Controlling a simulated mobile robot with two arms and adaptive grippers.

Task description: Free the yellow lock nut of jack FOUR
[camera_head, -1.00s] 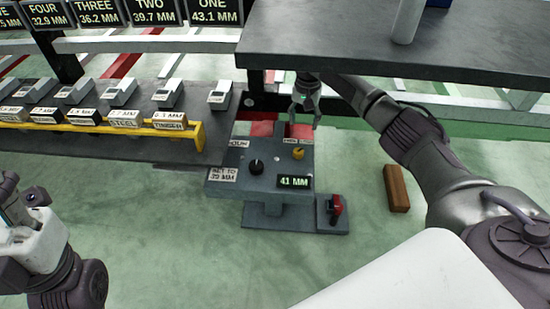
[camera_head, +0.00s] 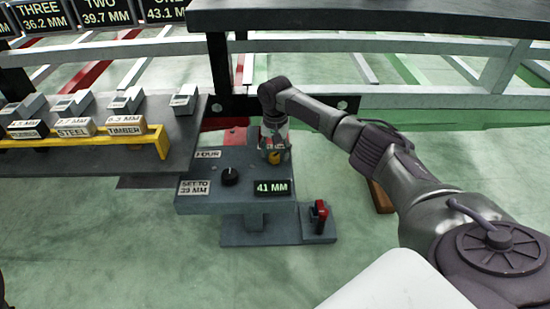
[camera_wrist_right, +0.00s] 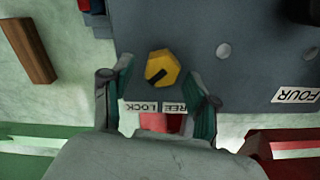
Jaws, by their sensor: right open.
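Jack FOUR's grey box (camera_head: 215,203) stands on the floor, with a "FOUR" label, a black knob (camera_head: 230,175), a "SET TO 39 MM" label and a display (camera_head: 272,188) reading 41 MM. The yellow lock nut (camera_wrist_right: 162,69) sits on its top, with a dark pointer line slanting across it, beside the "FREE" and "LOCK" labels. My right gripper (camera_wrist_right: 157,88) is open above the box, its fingers on either side of the nut in the wrist view, apart from it. In the head view it (camera_head: 274,150) partly covers the nut. My left gripper is not in view.
A red switch (camera_head: 319,211) stands on a small grey base right of the box. A brown block (camera_wrist_right: 28,50) lies on the floor. A grey bench with a yellow rack (camera_head: 90,140) of labelled blocks is at left. A dark tabletop (camera_head: 400,18) spans the back right.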

